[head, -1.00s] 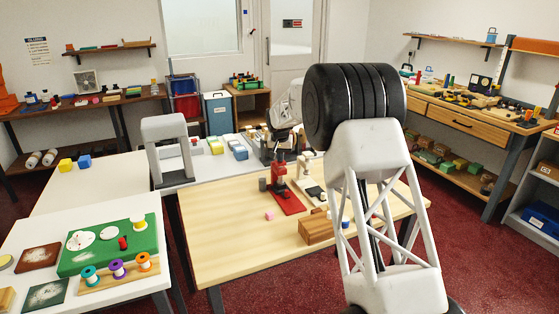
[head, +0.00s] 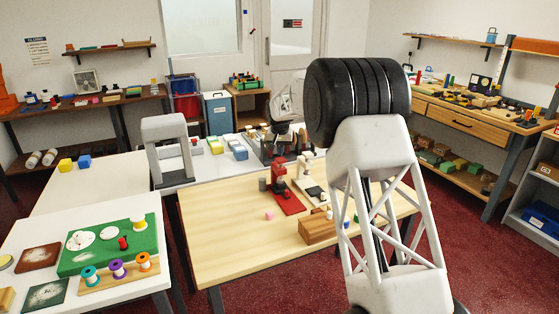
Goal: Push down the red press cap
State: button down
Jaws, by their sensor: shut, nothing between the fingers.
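A red press stands on a red base plate (head: 289,203) on the light wooden table. Its red press cap (head: 279,161) is at the top, with dark parts below it. My gripper (head: 281,149) shows small and dark, just above and behind the cap in the picture. The fingertips are too small to make out clearly, and I cannot tell whether they touch the cap. The gripper holds nothing that I can see. My own arm hides part of the table to the right.
A grey cylinder (head: 262,184) stands left of the press. A pink cube (head: 269,216) lies in front, and a wooden block (head: 317,229) is at front right. A white-based device (head: 311,191) stands close on the right. The table's left part is clear.

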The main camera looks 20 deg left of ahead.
jog(key=shift+r, duration=2.35)
jog(key=shift+d+r, duration=0.15)
jog(key=shift+d, duration=0.1)
jog(key=s+d+r+m, duration=0.1)
jog(key=s+d+r, duration=0.6)
jog(key=d, duration=0.6)
jog(key=s+d+r, duration=0.5)
jog(key=s+d, duration=0.5)
jog(key=d, duration=0.2)
jog(key=s+d+r+m, duration=0.1)
jog(key=s+d+r, duration=0.55)
jog(key=d, duration=0.65)
jog(key=s+d+f, duration=0.1)
jog(key=s+d, duration=0.6)
jog(key=s, duration=0.5)
jog(key=s+d+f, duration=0.2)
jog(key=s+d, duration=0.4)
jog(key=s, duration=0.5)
jog(key=s+d+f, duration=0.3)
jog(key=s+f, duration=0.1)
jog(key=s, duration=0.5)
jog(key=s+d+f+m, duration=0.1)
jog(key=s+d+f, duration=0.2)
jog(key=s, duration=0.7)
jog(key=shift+d+f+h, duration=0.25)
jog(key=shift+f+h, duration=0.15)
jog(key=shift+f, duration=0.2)
